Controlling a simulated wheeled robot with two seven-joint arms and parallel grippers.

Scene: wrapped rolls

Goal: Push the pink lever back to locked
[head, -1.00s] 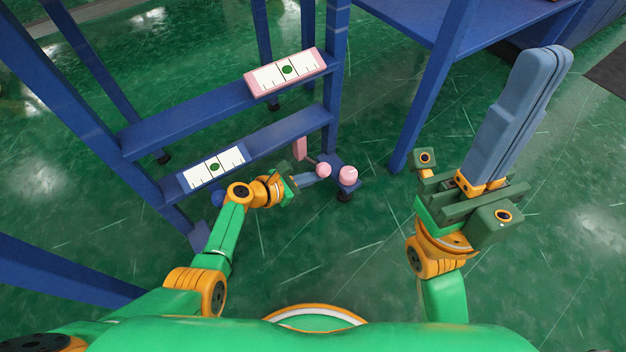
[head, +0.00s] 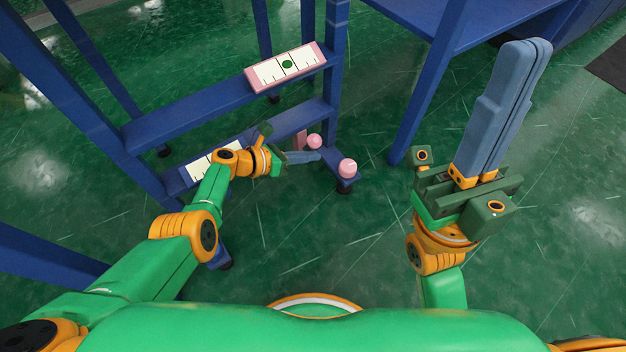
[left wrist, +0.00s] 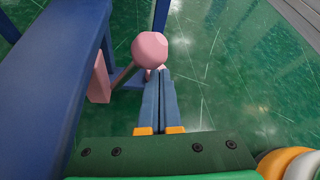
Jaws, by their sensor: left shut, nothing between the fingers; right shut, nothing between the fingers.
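The pink lever's round knob (head: 314,141) is low on the blue rack, near the right post. In the left wrist view the knob (left wrist: 150,46) shows large, with a thin stem running down-left toward a pink block (left wrist: 98,80). My left gripper (head: 318,155) is shut and empty, its blue-grey fingers just on the near side of the knob. In the left wrist view its fingertips (left wrist: 162,73) end just below the knob; I cannot tell whether they touch it. My right gripper (head: 527,46) is shut and empty, raised at the right, away from the rack.
A second pink ball (head: 347,168) sits at the rack's foot, above a dark caster. A pink-framed panel (head: 287,66) with a green dot lies on the upper beam. A white panel (head: 210,165) on the lower beam is partly behind my left arm. Green floor in front is clear.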

